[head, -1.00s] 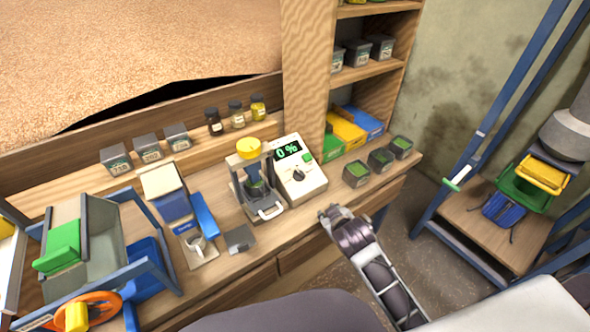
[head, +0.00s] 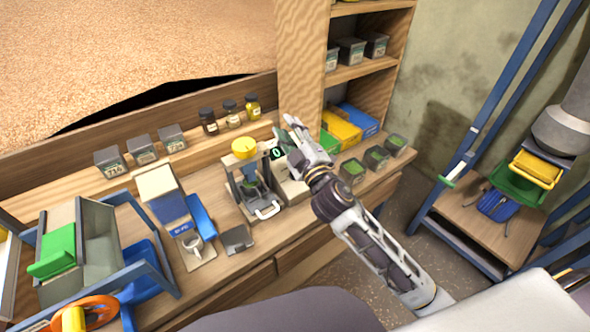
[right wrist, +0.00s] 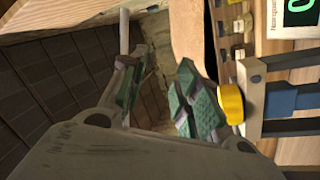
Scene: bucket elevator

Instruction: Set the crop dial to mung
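The white moisture meter (head: 291,191) stands on the bench, mostly covered by my right gripper (head: 289,130) in the head view. Part of its green display (head: 277,153) shows a 0. The dial on its face is hidden behind the gripper, so its setting cannot be read. My right gripper is over the meter with its fingers pointing to the back wall. In the right wrist view its padded fingers (right wrist: 160,75) are apart with nothing between them, and the meter (right wrist: 292,14) shows at the top right corner. My left gripper is not in view.
Left of the meter stands a grey press with a yellow knob (head: 244,148), close to the gripper. Small jars (head: 231,116) line the ledge behind. Several boxes of green material (head: 376,158) sit to the right. A wooden post (head: 306,65) rises behind.

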